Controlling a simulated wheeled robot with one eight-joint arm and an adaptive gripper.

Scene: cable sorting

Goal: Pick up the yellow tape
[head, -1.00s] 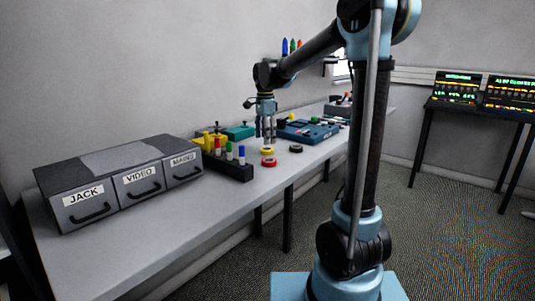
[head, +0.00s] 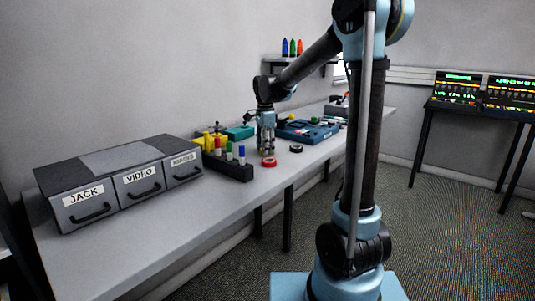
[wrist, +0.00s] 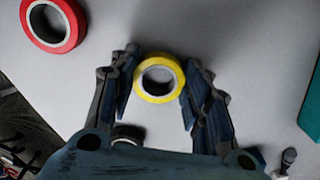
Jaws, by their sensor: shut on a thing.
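The yellow tape (wrist: 160,78) is a ring lying flat in the wrist view, between the two fingers of my gripper (wrist: 158,70). The fingers are shut on it, one at each side of the ring. In the head view, my gripper (head: 267,151) points straight down at the table, and its fingers hide the yellow tape there. I cannot tell any gap between the tape and the table.
A red tape (head: 268,162) and a black tape (head: 296,149) lie close by on the table (head: 200,215). A black rack of coloured markers (head: 232,168) and labelled drawers (head: 130,185) stand left. A blue case (head: 308,131) lies behind. The table's front edge is clear.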

